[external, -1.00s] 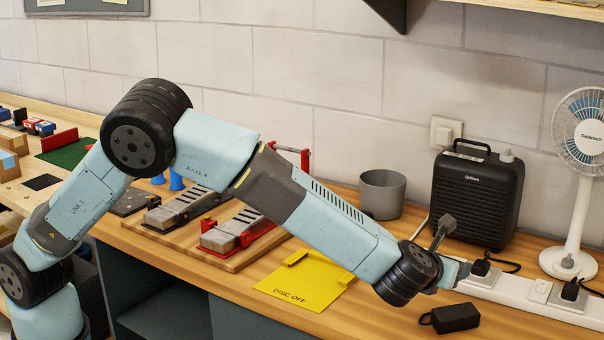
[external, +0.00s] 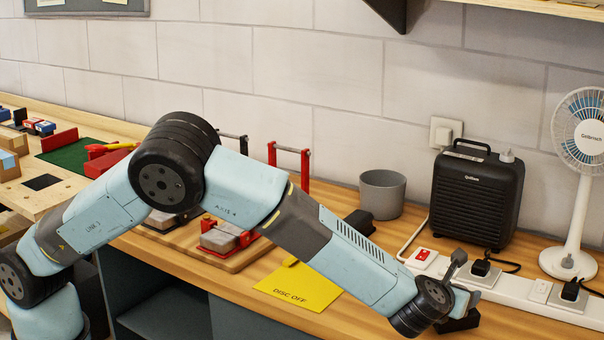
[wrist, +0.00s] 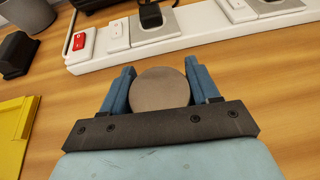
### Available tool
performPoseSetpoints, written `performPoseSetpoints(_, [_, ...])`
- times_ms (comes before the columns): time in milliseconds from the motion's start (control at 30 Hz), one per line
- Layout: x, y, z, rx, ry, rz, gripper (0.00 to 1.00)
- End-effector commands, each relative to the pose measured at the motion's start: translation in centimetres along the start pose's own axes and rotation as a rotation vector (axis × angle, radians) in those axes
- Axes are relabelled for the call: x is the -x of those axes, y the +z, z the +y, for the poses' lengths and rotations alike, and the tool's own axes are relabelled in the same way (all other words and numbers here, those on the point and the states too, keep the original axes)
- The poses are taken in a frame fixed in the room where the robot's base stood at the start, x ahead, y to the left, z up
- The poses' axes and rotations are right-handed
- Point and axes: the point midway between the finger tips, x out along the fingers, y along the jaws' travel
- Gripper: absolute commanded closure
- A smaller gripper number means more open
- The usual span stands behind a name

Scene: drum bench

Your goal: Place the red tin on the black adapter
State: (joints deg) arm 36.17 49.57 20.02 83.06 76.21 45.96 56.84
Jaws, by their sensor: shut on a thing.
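My gripper (wrist: 160,82) is shut, its two blue fingers on either side of a round thing with a flat grey-brown top (wrist: 161,86). This looks like the tin seen from above; its side is hidden and no red shows on it. In the external view my gripper (external: 470,298) is low over the bench at the right, and the tin is not clear there.
A white power strip (external: 510,286) with plugs and a red switch runs behind my gripper. Another black block (external: 384,229) stands by the grey pot (external: 382,194). A yellow sheet (external: 300,288) lies left. A black heater (external: 477,196) and a fan (external: 582,138) stand behind.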

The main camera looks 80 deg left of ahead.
Motion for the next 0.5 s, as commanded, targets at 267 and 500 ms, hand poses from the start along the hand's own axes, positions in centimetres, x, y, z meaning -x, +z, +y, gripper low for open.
performPoseSetpoints(267, [-0.07, -0.17, 0.01, -0.001, 0.0, 0.0, 0.22])
performPoseSetpoints(500, [-0.07, -0.16, 0.02, -0.001, 0.0, 0.0, 0.14])
